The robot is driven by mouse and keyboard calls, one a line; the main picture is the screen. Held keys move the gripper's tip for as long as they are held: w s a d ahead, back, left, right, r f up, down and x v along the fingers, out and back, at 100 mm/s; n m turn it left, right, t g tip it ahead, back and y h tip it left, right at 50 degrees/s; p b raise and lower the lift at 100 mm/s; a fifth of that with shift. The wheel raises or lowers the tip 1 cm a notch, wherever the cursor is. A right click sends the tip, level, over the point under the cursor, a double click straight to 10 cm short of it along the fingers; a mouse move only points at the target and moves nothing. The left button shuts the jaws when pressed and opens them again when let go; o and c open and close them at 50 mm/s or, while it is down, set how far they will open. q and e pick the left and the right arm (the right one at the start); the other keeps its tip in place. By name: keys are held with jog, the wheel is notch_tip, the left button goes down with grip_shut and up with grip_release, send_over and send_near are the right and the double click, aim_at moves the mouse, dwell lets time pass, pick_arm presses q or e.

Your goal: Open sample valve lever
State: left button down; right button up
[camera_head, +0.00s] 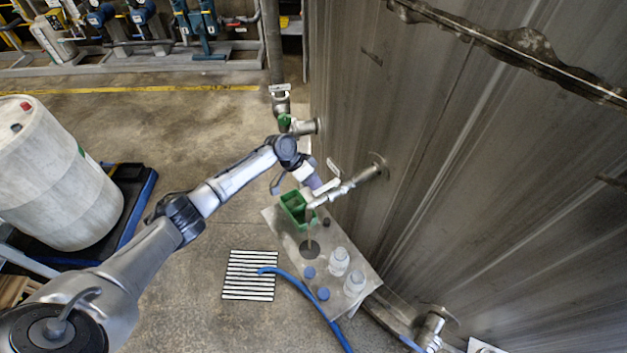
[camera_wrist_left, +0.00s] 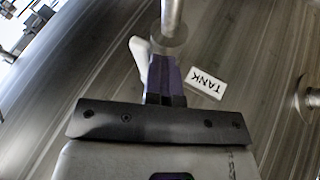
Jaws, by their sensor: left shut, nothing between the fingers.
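The sample pipe (camera_head: 350,186) sticks out from the tank wall and bends down at its outer end. A white piece that looks like the valve lever (camera_head: 328,187) lies along it. In the left wrist view the white lever (camera_wrist_left: 140,58) shows beside the pipe (camera_wrist_left: 173,18). My left gripper (camera_head: 316,184) is at the lever, its purple fingers shut with nothing between them. In the wrist view the fingers (camera_wrist_left: 162,66) stand just right of the lever and close below the pipe. I cannot tell whether they touch the lever. My right gripper is out of view.
A metal shelf (camera_head: 284,226) below the pipe holds a green caddy (camera_head: 291,203), white bottles (camera_head: 339,262) and blue caps. Another pipe (camera_head: 303,127) juts out farther back.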

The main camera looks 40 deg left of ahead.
pick_arm(q)
jog(key=s+a+r+b, duration=0.1)
jog(key=a+r+b, duration=0.4)
jog(key=a+r, duration=0.3)
jog(key=shift+a, duration=0.7)
jog(key=shift+s, duration=0.1)
